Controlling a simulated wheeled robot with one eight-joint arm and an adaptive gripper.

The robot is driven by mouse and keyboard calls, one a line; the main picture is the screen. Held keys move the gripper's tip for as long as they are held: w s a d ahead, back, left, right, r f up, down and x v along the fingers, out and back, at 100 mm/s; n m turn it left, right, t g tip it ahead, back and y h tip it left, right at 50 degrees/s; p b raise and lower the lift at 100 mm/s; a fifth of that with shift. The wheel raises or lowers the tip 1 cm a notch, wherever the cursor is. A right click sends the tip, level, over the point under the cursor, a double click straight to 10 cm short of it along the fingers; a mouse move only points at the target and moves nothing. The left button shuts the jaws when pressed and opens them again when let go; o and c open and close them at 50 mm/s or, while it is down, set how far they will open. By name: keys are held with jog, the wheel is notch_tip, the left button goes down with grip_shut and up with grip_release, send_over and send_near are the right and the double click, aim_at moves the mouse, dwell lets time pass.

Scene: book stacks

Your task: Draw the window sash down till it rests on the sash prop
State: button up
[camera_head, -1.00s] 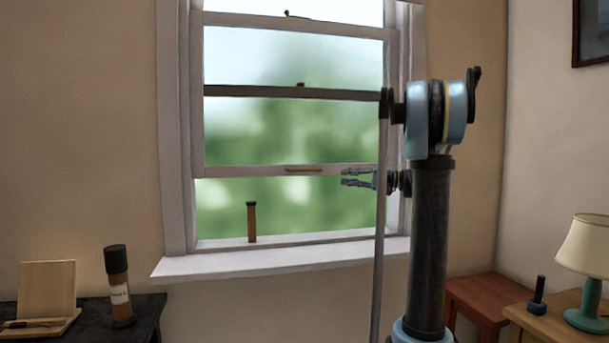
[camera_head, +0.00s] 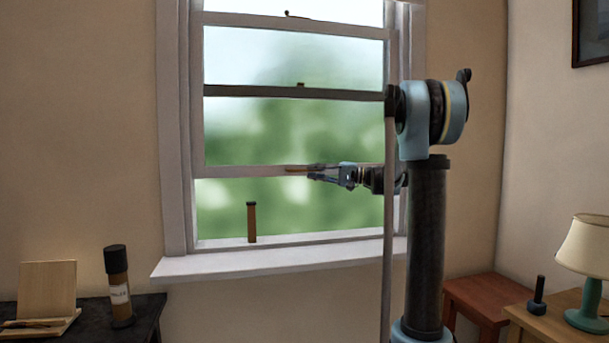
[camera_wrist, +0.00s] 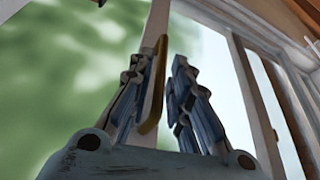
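The raised lower window sash (camera_head: 240,171) has a pale bottom rail with a slim brass handle (camera_head: 296,169) near its middle. The sash prop (camera_head: 252,222), a brown upright peg with a dark cap, stands on the sill, with a gap between its top and the rail. My gripper (camera_head: 312,172) reaches in from the right at the handle. In the wrist view my gripper (camera_wrist: 158,65) is open, with the brass handle (camera_wrist: 152,90) between its fingers, closer to the left one. I cannot tell whether a finger touches it.
The window sill (camera_head: 280,261) juts out below. A dark table (camera_head: 80,318) at left holds a capped bottle (camera_head: 118,285) and a wooden stand (camera_head: 46,290). At right are a red stool (camera_head: 480,295) and a table with a lamp (camera_head: 592,258). The space before the window is otherwise clear.

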aim_at(304, 170)
jog(key=shift+w+a+r, duration=0.1)
jog(key=shift+w+a, duration=0.05)
jog(key=shift+a, duration=0.95)
jog(key=shift+w+a+r, duration=0.1)
jog(key=shift+a, duration=0.95)
jog(key=shift+f, duration=0.1)
grip_shut()
